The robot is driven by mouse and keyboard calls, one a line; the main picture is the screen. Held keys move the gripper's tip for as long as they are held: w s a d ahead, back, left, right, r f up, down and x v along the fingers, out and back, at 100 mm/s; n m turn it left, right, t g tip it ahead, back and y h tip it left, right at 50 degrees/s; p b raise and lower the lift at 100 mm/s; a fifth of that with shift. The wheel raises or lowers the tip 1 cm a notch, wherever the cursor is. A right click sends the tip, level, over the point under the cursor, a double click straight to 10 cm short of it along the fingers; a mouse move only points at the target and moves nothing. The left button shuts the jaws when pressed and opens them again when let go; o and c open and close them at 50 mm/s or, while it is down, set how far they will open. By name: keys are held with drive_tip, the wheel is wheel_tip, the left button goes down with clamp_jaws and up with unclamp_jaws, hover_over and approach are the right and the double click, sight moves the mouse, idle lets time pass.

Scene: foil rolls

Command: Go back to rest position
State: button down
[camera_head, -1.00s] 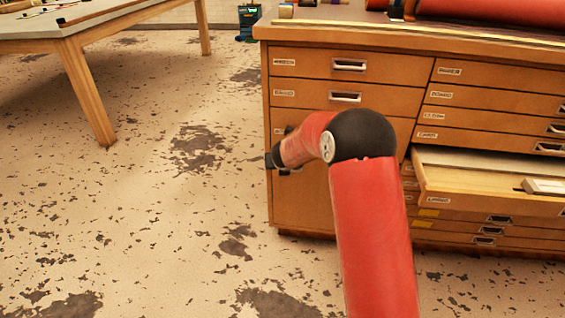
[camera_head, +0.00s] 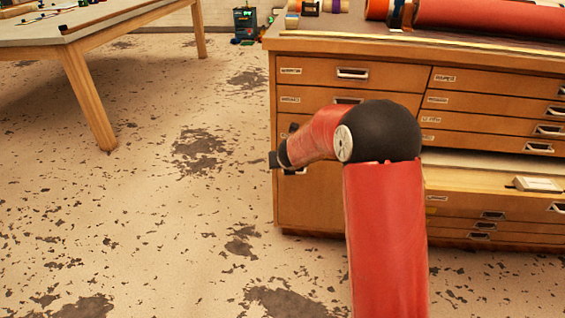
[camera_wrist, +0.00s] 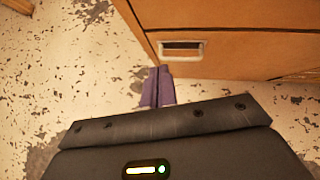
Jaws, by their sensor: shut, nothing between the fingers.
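My gripper (camera_wrist: 158,86) shows in the wrist view as two dark purple fingers pressed together with nothing between them. It is close to the lower corner of a wooden drawer cabinet (camera_wrist: 230,50), above the speckled floor; I cannot tell whether it touches the cabinet. In the head view my red arm is bent at its black joint in front of the drawer cabinet (camera_head: 320,205). The arm's dark end (camera_head: 275,159) points left near the cabinet's left edge, and the fingers themselves are not clear there.
One drawer (camera_head: 470,178) on the cabinet's right stands open with a small white box (camera_head: 538,184) in it. Red rolls (camera_head: 490,18) lie on the cabinet top. A table (camera_head: 85,75) stands at back left. The floor (camera_head: 150,220) between is free.

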drive_tip(key=s+a+r+n+y, duration=0.3)
drive_tip(key=s+r+n+y, duration=0.1)
drive_tip(key=s+r+n, duration=1.25)
drive_tip(key=s+d+n+g+h, duration=0.1)
drive_tip(key=s+d+n, duration=0.2)
drive_tip(key=s+n, duration=0.3)
drive_tip(key=s+d+n+g+h, duration=0.1)
drive_tip(key=s+d+n, duration=0.3)
drive_tip(key=s+n, duration=0.3)
drive_tip(key=s+d+f+n+g+h, duration=0.1)
drive_tip(key=s+n, duration=0.5)
drive_tip(key=s, duration=0.6)
drive_tip(key=shift+s+d+h, duration=0.4)
drive_tip(key=shift+d+h, duration=0.2)
drive_tip(key=shift+d, duration=0.65)
drive_tip(key=shift+d, duration=0.1)
